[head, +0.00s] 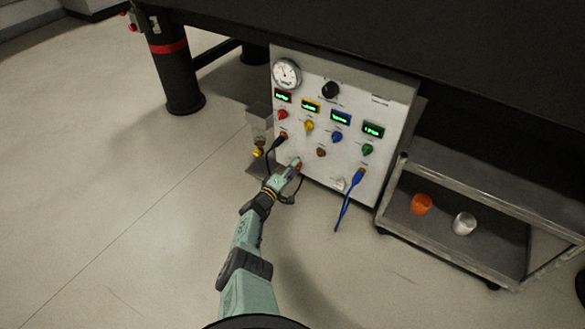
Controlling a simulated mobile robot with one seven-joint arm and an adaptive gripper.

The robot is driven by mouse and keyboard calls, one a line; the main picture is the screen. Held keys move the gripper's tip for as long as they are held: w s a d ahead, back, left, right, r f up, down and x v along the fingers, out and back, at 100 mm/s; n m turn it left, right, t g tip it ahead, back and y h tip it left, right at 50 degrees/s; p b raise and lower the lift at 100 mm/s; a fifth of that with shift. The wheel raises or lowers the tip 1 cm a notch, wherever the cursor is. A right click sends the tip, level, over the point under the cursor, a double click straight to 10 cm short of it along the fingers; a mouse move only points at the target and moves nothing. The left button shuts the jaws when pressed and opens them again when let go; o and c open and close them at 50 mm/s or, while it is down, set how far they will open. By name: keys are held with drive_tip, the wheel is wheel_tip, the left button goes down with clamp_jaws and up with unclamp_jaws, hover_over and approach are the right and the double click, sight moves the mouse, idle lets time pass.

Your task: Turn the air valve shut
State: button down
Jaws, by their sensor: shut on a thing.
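A white control panel (340,185) stands under the dark bench. My arm reaches up to its lower left part. My gripper (296,167) is at the panel face, shut on a small orange-red part (299,165), which I take to be the air valve's handle. The fingers cover most of this part, so its angle cannot be told. A round pressure gauge (286,73) with a white dial is at the panel's upper left; its reading is too small to make out.
Several coloured knobs, lit green displays and a black knob (331,90) are on the panel. A black cable (276,146) hangs close to my gripper, and a blue cable (352,190) hangs to its right. A cart (480,190) with an orange cup (421,204) and a pale cup (465,223) stands at right.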

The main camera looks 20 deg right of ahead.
drive_tip(key=shift+n, duration=1)
drive_tip(key=c, duration=1.2)
unclamp_jaws()
drive_tip(key=shift+c, duration=0.2)
